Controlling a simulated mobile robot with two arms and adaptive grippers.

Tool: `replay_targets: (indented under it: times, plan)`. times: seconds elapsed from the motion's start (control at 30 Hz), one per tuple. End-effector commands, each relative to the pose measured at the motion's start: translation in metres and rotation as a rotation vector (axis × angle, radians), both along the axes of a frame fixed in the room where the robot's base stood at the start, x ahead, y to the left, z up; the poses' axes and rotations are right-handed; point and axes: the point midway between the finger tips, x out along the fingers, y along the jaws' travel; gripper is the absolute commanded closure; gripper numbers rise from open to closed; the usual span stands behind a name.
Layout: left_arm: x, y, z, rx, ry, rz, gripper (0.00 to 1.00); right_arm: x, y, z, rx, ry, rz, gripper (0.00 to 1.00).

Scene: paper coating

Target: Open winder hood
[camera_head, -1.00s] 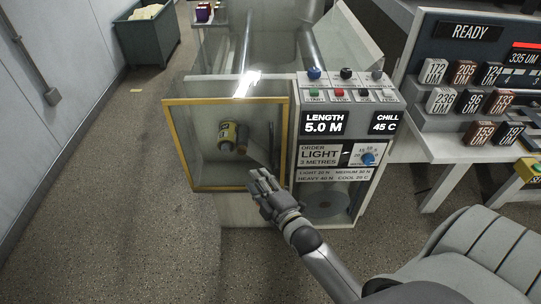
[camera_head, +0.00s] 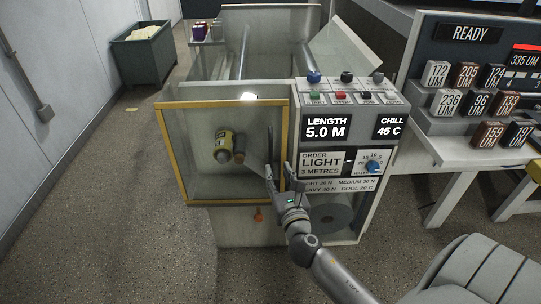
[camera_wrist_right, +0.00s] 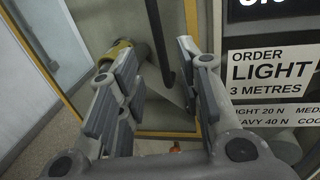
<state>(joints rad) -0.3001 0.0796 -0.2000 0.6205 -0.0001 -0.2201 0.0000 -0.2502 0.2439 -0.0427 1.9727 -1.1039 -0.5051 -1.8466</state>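The winder hood (camera_head: 190,153) is a clear panel in a yellow frame, upright on the front of the winder. A dark upright bar that looks like its handle (camera_head: 270,138) is near the frame's right side. Through the panel I see a yellow and brown roll (camera_head: 224,143). My right gripper (camera_head: 279,172) is open in front of the hood's lower right corner, fingers pointing up. In the right wrist view the dark bar (camera_wrist_right: 161,45) appears between the spread fingers (camera_wrist_right: 157,75), apparently beyond them; contact is not visible. My left gripper is out of view.
A control panel (camera_head: 345,110) with buttons and displays adjoins the hood on the right. An orange knob (camera_head: 259,214) hangs below the hood. A white table (camera_head: 450,150) with thickness blocks stands at right. Open floor (camera_head: 110,220) lies to the left; a green bin (camera_head: 145,57) stands behind.

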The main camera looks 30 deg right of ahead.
Motion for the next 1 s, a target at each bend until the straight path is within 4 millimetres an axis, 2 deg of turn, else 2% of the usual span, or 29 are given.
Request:
replay_targets:
  times: [0.3,0.5,0.7,0.97,1.0]
  plan:
    - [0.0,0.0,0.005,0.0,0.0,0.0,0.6,0.053,-0.02,0.001,0.002,-0.002,0.0,0.66]
    - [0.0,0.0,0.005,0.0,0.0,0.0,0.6,0.078,-0.028,0.001,0.004,-0.001,0.001,0.66]
    - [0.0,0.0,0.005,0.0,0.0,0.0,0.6,0.087,-0.032,0.0,0.005,-0.001,0.001,0.66]
    - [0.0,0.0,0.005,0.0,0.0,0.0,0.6,0.088,-0.032,0.0,0.005,-0.001,0.002,0.66]
    - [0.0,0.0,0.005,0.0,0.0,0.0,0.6,0.088,-0.032,0.0,0.005,-0.001,0.002,0.7]
